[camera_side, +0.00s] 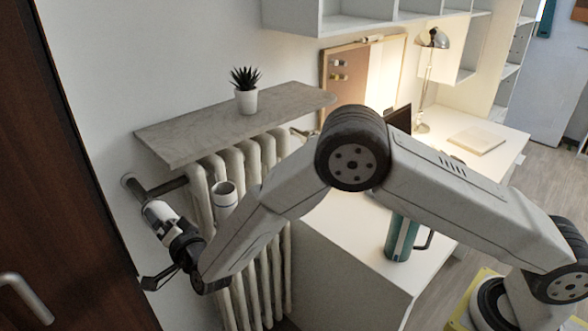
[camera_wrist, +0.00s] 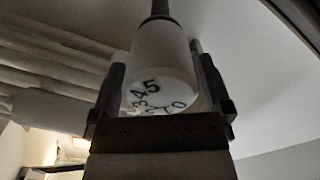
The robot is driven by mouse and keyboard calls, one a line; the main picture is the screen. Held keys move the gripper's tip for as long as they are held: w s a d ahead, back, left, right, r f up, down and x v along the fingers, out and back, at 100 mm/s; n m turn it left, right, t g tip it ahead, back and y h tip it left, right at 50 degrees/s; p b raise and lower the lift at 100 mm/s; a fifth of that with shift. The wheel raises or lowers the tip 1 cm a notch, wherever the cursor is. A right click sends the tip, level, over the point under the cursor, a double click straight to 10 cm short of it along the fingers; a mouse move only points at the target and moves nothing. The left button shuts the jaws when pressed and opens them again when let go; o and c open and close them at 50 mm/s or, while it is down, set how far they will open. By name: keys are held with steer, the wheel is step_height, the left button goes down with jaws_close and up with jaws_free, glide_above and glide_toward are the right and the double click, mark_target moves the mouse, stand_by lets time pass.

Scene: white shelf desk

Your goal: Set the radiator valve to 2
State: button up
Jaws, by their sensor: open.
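The radiator valve (camera_side: 158,213) is a white rounded head on a dark pipe at the left end of the radiator. In the wrist view the valve (camera_wrist: 160,52) fills the middle, with its numbered end facing the camera. The 5, 4 and 3 read on its left, and 1 and 0 at lower right; the 2 is partly hidden at the bottom edge. No setting mark is clear. My gripper (camera_side: 173,232) is at the valve's lower end. In the wrist view my gripper (camera_wrist: 157,66) is open, one finger on each side of the head; contact cannot be told.
A stone-like shelf (camera_side: 190,128) with a potted plant (camera_side: 245,92) lies above the radiator (camera_side: 247,160). A dark wooden door (camera_side: 50,180) is close on the left. A white desk (camera_side: 345,250) with a teal mug (camera_side: 400,238) stands on the right, behind my arm.

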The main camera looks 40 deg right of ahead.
steer(key=c, duration=1)
steer(key=shift+n, duration=0.3)
steer(key=n, duration=0.8)
steer(key=shift+n, duration=0.3)
steer(key=n, duration=0.4)
steer(key=shift+n, duration=2.3)
